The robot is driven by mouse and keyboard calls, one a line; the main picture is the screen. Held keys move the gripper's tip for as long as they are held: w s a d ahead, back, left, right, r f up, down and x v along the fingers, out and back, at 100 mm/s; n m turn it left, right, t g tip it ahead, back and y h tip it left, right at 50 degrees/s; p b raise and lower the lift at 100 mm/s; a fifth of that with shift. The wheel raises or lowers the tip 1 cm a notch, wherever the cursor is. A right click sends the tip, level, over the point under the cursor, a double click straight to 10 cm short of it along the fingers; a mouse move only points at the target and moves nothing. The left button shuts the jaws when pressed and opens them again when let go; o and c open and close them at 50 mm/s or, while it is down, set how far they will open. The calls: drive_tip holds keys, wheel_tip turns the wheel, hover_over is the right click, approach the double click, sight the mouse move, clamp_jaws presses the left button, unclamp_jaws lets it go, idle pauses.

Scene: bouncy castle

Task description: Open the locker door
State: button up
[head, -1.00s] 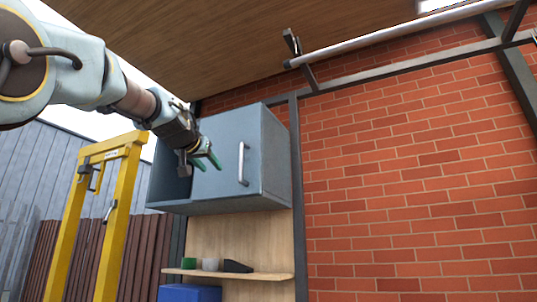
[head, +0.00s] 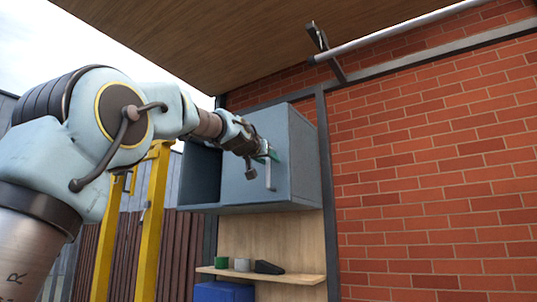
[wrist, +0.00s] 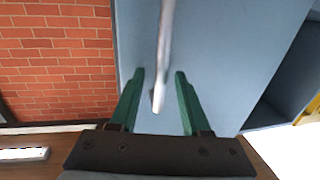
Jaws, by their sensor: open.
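The blue-grey locker (head: 305,165) hangs on the wall in the head view, with an open, dark compartment (head: 198,175) at its left. Its door (head: 235,185) covers the right part of the front and carries a vertical silver handle (head: 269,176). My gripper (head: 266,155), with green fingers, is at the upper part of the handle. In the wrist view my gripper (wrist: 159,73) is open, and the handle (wrist: 164,45) runs between its fingers, with its end in the gap. I see no clear contact with either finger.
A wooden shelf (head: 288,277) below the locker holds a green cup (head: 221,262), a grey cup (head: 242,264) and a dark wedge (head: 268,267). A blue box (head: 224,292) is underneath. A yellow frame (head: 153,225) stands left; a brick wall (head: 430,190) is right.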

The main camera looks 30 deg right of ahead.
drive_tip(key=shift+w+d, duration=0.15)
clamp_jaws()
idle(0.4)
idle(1.0)
